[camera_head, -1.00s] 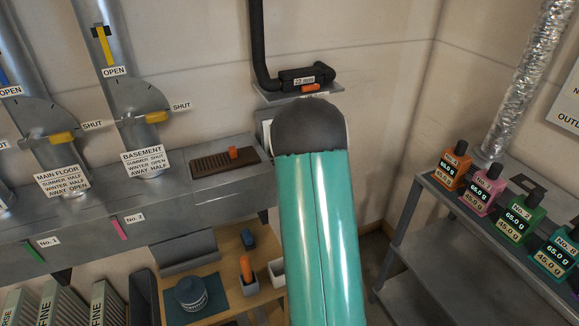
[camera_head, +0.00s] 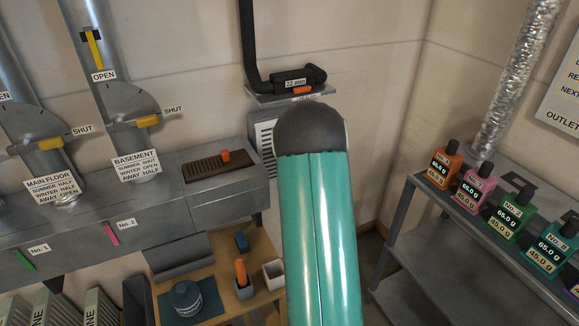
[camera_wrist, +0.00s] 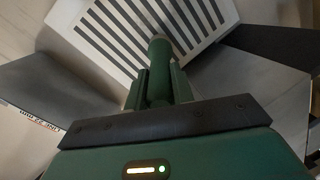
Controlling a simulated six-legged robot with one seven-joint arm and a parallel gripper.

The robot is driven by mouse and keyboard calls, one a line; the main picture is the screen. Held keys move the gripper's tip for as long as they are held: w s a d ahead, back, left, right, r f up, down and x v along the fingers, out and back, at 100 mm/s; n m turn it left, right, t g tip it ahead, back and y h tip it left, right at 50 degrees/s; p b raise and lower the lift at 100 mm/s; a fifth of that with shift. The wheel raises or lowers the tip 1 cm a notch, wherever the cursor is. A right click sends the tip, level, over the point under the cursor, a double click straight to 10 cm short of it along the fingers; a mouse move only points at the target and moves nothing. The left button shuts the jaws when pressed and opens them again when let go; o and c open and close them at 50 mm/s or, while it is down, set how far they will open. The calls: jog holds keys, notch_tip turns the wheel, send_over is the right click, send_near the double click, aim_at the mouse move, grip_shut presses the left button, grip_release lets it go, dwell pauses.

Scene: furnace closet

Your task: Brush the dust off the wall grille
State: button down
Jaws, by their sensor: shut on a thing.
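The wall grille (camera_head: 266,142) is white with dark slots. In the head view its left part shows under a small wall shelf, and my arm hides the rest. In the wrist view the grille (camera_wrist: 130,28) fills the top middle, with several dark slots. My gripper (camera_wrist: 158,88) is shut on a dark green rounded handle (camera_wrist: 160,52), which points toward the grille. I take this for the brush; its bristles are not visible, and I cannot tell whether it touches the grille. Dust on the slats cannot be made out. My gripper is hidden in the head view.
A grey duct (camera_head: 175,205) with a brown slotted plate (camera_head: 215,167) runs left of the grille. A black pipe (camera_head: 248,50) and shelf (camera_head: 290,97) sit above. A low wooden bench (camera_head: 262,250) holds cups and a jar. A metal rack (camera_head: 440,215) with bottles stands right.

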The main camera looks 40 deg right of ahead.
dwell(0.6)
jog(key=a, duration=0.2)
jog(key=w+a, duration=0.1)
jog(key=a, duration=0.1)
jog(key=shift+w, duration=0.15)
dwell(0.4)
jog(key=shift+d, duration=0.1)
dwell(0.4)
jog(key=s+d, duration=0.2)
jog(key=d, duration=0.6)
jog(key=shift+s, duration=0.35)
dwell(0.5)
dwell(0.5)
jog(key=shift+w+a, duration=0.2)
jog(key=shift+a, duration=0.5)
jog(key=shift+w+a, duration=0.25)
jog(key=shift+a, duration=0.4)
jog(key=shift+w+a, duration=0.2)
jog(key=shift+a, duration=0.5)
